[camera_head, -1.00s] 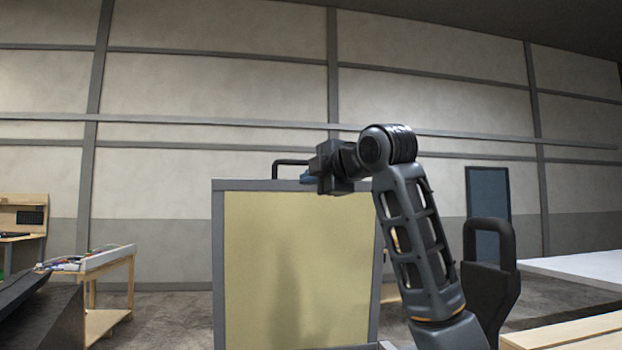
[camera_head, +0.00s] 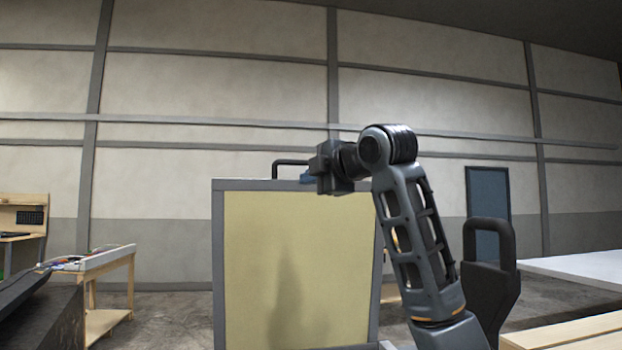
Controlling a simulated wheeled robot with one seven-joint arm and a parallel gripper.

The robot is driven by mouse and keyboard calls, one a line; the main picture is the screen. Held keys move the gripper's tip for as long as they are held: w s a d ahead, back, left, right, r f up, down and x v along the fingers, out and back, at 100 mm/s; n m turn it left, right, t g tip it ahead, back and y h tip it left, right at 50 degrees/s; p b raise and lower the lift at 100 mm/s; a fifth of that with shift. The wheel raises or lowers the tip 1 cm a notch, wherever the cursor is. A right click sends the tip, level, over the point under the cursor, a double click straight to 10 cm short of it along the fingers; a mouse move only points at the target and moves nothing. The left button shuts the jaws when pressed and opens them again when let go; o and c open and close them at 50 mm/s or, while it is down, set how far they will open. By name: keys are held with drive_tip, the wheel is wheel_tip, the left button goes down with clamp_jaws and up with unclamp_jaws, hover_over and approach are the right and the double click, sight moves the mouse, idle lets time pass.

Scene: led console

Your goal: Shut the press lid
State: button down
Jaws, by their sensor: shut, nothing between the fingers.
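The press lid (camera_head: 296,265) stands raised and upright in front of me, a yellowish panel in a grey frame. A black bar handle (camera_head: 290,162) sticks up at its top edge, left of my gripper. My gripper (camera_head: 308,179) is at the lid's top edge, to the right of the handle, pointing left. Its fingers are shut and hold nothing. Whether they touch the lid's frame I cannot tell. The lower part of the press is out of view.
A wooden workbench (camera_head: 110,262) with small items stands at the left, beside a dark sloped surface (camera_head: 40,310). A white table top (camera_head: 580,268) and a light wooden surface (camera_head: 570,333) are at the right. A blue door (camera_head: 488,200) is in the back wall.

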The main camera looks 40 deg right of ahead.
drive_tip(key=c, duration=1.4)
unclamp_jaws()
drive_tip(key=b+v, duration=0.1)
drive_tip(key=v, duration=0.6)
drive_tip(key=shift+s, duration=0.4)
drive_tip(key=shift+o, duration=0.5)
